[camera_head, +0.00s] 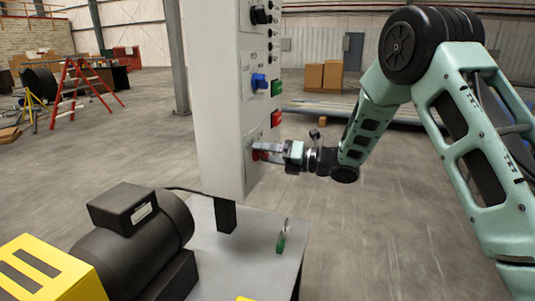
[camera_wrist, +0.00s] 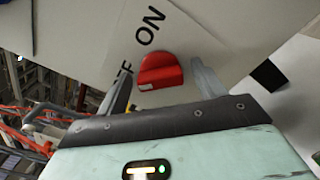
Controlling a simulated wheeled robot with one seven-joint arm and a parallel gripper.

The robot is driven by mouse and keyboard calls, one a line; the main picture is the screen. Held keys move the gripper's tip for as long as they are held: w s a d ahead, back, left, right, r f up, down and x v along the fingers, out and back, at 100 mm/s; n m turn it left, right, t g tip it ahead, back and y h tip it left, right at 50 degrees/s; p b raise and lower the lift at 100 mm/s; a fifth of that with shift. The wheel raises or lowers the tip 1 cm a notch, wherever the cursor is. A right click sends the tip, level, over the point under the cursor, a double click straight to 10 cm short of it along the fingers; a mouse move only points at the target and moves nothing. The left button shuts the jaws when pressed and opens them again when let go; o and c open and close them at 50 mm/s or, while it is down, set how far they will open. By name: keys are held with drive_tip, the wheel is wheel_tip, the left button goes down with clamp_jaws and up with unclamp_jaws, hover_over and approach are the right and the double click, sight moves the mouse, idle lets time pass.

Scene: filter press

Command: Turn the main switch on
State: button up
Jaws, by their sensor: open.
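The main switch is a red rotary knob (camera_wrist: 160,72) on a pale plate marked "ON", with a partly hidden second label, in the wrist view. In the head view the red switch (camera_head: 260,155) shows low on the grey control panel (camera_head: 218,100), largely covered by my gripper (camera_head: 270,150). My gripper (camera_wrist: 160,85) is open, with one finger on each side of the knob. I cannot tell whether the fingers touch it. The knob lies in line with the space between the fingertips.
Above the switch the panel carries a red button (camera_head: 277,118), a green button (camera_head: 277,88), a blue knob (camera_head: 259,81) and a black knob (camera_head: 261,15). A black motor (camera_head: 130,240) and a small green-tagged item (camera_head: 281,241) sit on the grey table (camera_head: 255,270) below.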

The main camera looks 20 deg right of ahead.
drive_tip(key=c, duration=1)
drive_tip(key=shift+f+m+b, duration=0.1)
drive_tip(key=shift+m+b, duration=0.2)
drive_tip(key=shift+o, duration=0.2)
drive_tip(key=m+b, duration=0.2)
drive_tip(key=m, duration=0.1)
drive_tip(key=shift+m, duration=0.4)
drive_tip(key=m, duration=0.4)
drive_tip(key=m+p, duration=0.1)
drive_tip(key=m, duration=0.4)
drive_tip(key=shift+m, duration=0.4)
drive_tip(key=shift+m+p, duration=0.65)
drive_tip(key=shift+m, duration=1.25)
